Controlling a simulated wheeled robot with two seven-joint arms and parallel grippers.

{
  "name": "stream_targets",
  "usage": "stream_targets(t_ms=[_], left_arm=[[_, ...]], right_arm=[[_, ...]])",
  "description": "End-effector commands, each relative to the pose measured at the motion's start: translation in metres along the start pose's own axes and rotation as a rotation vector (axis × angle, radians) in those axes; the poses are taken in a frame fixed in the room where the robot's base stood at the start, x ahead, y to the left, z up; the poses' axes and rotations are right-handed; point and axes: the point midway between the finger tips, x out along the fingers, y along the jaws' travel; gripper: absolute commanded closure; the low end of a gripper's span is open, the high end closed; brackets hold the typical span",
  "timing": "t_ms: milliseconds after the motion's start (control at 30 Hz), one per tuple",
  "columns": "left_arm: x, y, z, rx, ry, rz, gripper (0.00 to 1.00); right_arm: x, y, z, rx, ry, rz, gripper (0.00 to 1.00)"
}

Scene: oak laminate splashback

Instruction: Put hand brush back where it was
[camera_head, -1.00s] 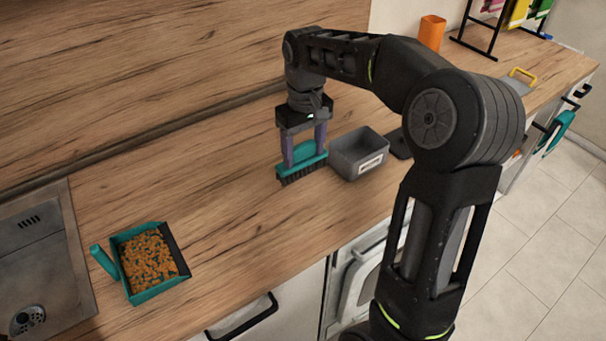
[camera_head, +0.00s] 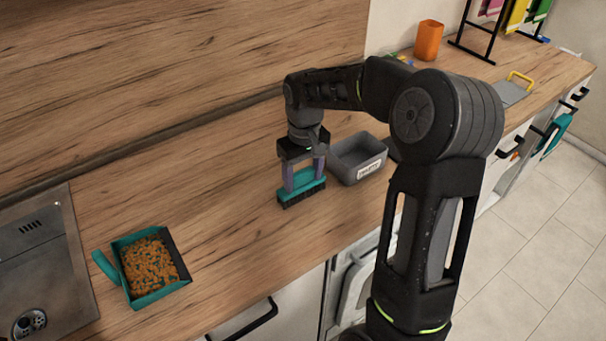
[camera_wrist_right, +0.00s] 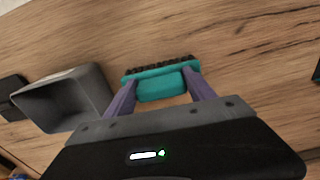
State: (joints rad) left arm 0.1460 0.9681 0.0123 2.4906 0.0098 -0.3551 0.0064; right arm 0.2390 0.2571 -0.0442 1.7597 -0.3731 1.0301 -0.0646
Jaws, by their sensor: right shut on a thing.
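The hand brush (camera_head: 303,186) is teal with dark bristles pointing down. My right gripper (camera_head: 304,177) is shut on it, with purple fingers at either side of its teal body. The brush is upright at the countertop, just left of a grey bin; I cannot tell whether the bristles touch the surface. In the right wrist view the brush (camera_wrist_right: 160,83) sits between the fingers of the right gripper (camera_wrist_right: 160,98), bristles on the far side. My left gripper is not in view.
The grey labelled bin (camera_head: 345,163) stands close right of the brush. A teal dustpan (camera_head: 152,297) full of orange bits lies at the left, beside the metal sink (camera_head: 60,235). An orange cup (camera_head: 428,40) stands farther back. The counter between dustpan and brush is clear.

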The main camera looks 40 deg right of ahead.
Motion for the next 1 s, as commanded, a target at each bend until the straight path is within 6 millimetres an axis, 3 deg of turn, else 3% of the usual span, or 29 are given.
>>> stream_targets(t_ms=[200, 233, 400, 500, 767, 1000], left_arm=[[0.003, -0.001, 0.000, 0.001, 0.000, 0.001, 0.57], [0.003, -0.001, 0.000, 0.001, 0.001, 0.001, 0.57], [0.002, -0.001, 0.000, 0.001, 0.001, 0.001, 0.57], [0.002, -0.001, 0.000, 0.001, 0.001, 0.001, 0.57], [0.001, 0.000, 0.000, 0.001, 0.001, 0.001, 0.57], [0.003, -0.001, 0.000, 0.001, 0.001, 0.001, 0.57]], right_arm=[[0.004, 0.000, 0.000, 0.000, 0.000, 0.000, 0.95], [0.004, 0.000, 0.000, 0.000, 0.000, 0.000, 0.36], [0.003, 0.000, 0.000, 0.000, -0.001, -0.001, 0.22], [0.003, 0.000, 0.000, 0.000, -0.001, -0.001, 0.15], [0.002, 0.000, 0.000, 0.000, -0.001, 0.000, 0.15], [-0.018, 0.000, -0.001, 0.000, 0.003, 0.000, 0.15]])
